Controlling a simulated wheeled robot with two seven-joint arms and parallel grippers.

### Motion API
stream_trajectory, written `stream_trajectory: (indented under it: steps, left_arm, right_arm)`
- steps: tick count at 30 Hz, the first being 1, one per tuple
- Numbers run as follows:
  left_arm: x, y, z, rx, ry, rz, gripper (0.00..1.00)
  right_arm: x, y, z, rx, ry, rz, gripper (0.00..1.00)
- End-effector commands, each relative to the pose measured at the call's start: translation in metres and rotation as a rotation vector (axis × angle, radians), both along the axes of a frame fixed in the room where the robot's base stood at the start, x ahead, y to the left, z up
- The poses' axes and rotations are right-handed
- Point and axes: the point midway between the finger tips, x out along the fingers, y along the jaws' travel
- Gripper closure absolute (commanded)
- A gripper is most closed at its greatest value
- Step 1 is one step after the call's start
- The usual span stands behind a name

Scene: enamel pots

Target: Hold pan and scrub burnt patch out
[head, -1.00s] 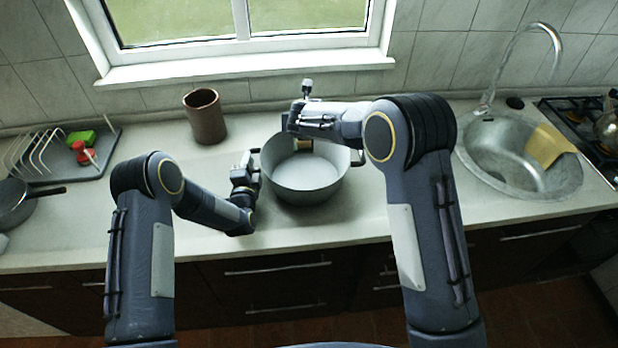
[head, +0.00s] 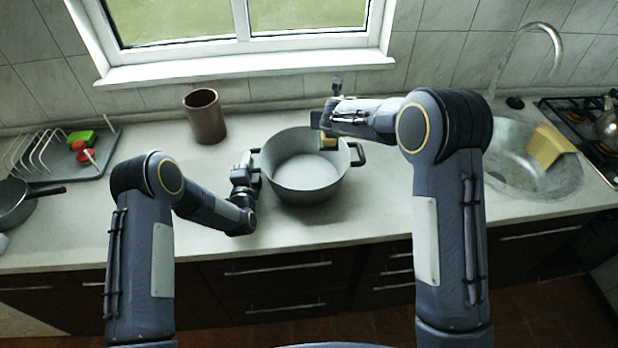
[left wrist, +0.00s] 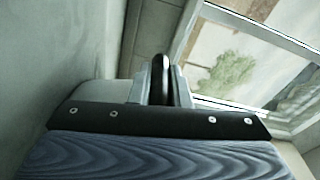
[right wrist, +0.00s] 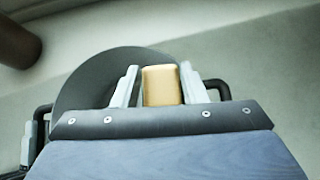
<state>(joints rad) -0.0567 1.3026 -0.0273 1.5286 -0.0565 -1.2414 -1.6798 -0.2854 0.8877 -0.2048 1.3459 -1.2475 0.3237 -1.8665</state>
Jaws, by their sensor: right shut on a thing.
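The grey two-handled pan (head: 305,188) stands upright on the counter, below the window. My left gripper (head: 254,166) is at its left side. In the left wrist view my left fingers are shut on the pan's dark handle (left wrist: 160,82). My right gripper (head: 328,131) is over the pan's back right rim, shut on a tan scrubbing block (head: 328,144). The block also shows between the fingers in the right wrist view (right wrist: 161,86). The pan's floor looks pale grey, with no dark patch that I can make out; the block's underside is hidden.
A brown crock (head: 205,117) stands behind and left of the pan. A dish rack (head: 62,165) with a green sponge and red item is at the left, beside a dark saucepan (head: 14,205). The sink (head: 510,172), draped with a tan cloth (head: 547,146), and hob are at the right.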

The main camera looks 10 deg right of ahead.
Motion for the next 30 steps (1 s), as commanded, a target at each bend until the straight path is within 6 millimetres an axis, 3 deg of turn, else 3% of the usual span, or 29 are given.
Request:
stream_trajectory:
  steps: [1, 6, 17, 30]
  left_arm:
    - [0.0, 0.0, -0.001, -0.002, 0.002, 0.001, 0.78]
    - [0.0, 0.0, 0.0, -0.001, 0.001, 0.001, 0.58]
    - [-0.007, 0.0, 0.0, 0.0, 0.001, 0.0, 0.58]
    - [-0.092, 0.009, -0.002, 0.001, 0.004, -0.002, 0.58]
  right_arm:
    - [0.0, 0.0, 0.0, 0.0, 0.0, 0.0, 0.97]
    - [0.0, 0.0, 0.0, 0.0, 0.0, 0.0, 0.97]
    - [0.0, 0.0, 0.0, 0.0, 0.0, 0.0, 0.97]
    - [0.0, 0.0, 0.0, 0.0, 0.0, 0.0, 0.97]
